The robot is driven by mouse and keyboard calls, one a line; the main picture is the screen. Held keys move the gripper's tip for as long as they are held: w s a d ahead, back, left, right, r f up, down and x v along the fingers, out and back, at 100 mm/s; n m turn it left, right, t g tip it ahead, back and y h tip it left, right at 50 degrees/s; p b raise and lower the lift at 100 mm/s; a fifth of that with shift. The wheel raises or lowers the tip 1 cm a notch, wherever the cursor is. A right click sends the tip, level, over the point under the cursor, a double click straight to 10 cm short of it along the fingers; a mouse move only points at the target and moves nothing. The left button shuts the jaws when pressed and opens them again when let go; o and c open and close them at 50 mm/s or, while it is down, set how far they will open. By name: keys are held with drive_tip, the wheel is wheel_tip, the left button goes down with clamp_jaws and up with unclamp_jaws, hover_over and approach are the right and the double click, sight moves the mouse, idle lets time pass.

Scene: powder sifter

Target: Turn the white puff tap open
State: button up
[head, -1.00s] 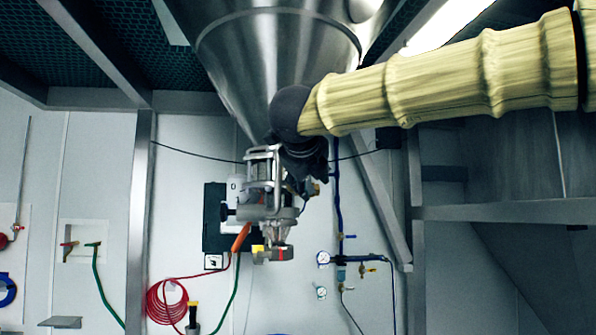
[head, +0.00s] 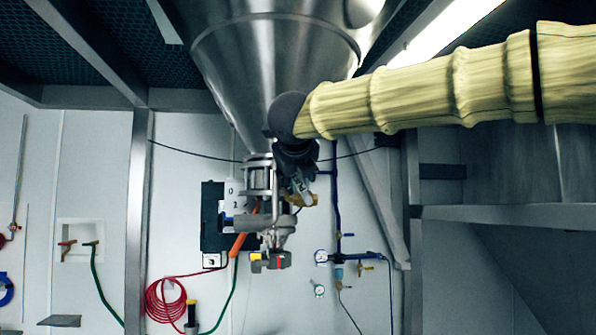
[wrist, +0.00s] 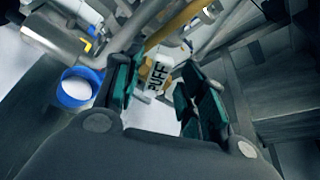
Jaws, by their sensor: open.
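The white puff tap (wrist: 158,76) shows in the wrist view, with the word PUFF in dark letters on its face. My gripper (wrist: 165,84) is open, its teal-padded fingers on either side of the tap in the picture. I cannot tell whether either finger touches it. In the head view my gripper (head: 299,180) hangs below the dark wrist, close to the right side of the metal sifter assembly (head: 260,178). The tap cannot be made out clearly there.
The steel hopper (head: 265,85) stands directly above the assembly. A yellowish pipe (wrist: 172,24) runs just behind the tap. A blue-rimmed container (wrist: 79,87) with white inside is at left. A red coiled hose (head: 165,303) and gauges (head: 321,257) are on the wall.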

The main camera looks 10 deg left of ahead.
drive_tip(key=shift+x, duration=0.75)
clamp_jaws()
